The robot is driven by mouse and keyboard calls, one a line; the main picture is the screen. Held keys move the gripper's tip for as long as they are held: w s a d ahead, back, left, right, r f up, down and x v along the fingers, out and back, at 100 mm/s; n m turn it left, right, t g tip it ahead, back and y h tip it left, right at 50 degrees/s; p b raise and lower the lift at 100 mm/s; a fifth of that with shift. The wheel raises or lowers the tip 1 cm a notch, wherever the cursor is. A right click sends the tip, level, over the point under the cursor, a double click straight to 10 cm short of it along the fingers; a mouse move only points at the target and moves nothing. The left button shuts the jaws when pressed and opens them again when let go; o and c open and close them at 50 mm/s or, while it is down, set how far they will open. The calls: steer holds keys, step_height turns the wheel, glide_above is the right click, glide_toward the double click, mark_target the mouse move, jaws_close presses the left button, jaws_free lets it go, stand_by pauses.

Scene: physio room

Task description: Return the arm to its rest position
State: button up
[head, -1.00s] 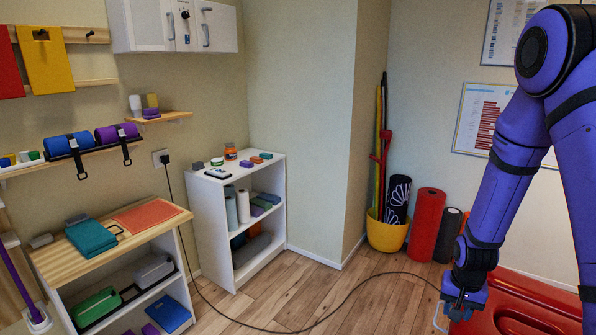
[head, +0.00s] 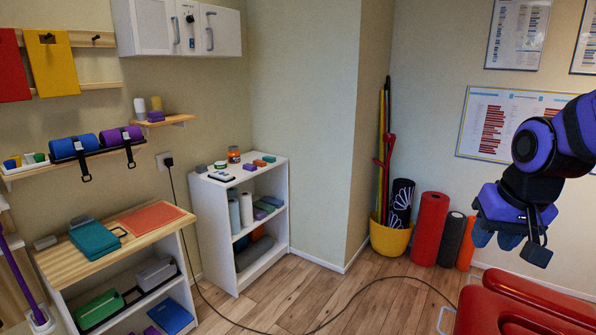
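My arm enters from the right edge in the head view, bent, with purple and black links. My gripper (head: 496,236) hangs at its end, above and behind the red padded couch (head: 515,308) at the lower right. Rounded blue parts and a dark block-like part show at its lower end. I see nothing clearly held in it. The angle does not show whether its fingers are apart or together.
A red roll (head: 429,229), a dark roll (head: 451,239) and a yellow bucket (head: 391,241) stand by the wall left of my gripper. A white shelf (head: 216,245) and a wooden-topped shelf (head: 160,223) stand further left. A black cable (head: 330,312) crosses the floor.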

steer(key=s+a+r+n+t, duration=0.1)
steer(key=s+a+r+n, duration=0.1)
steer(key=s+r, duration=0.5)
steer(key=s, duration=0.5)
steer(key=shift+s+a+r+t, duration=0.15)
steer(key=shift+s+r+t, duration=0.1)
steer(key=shift+r+t, duration=0.1)
stand_by(0.4)
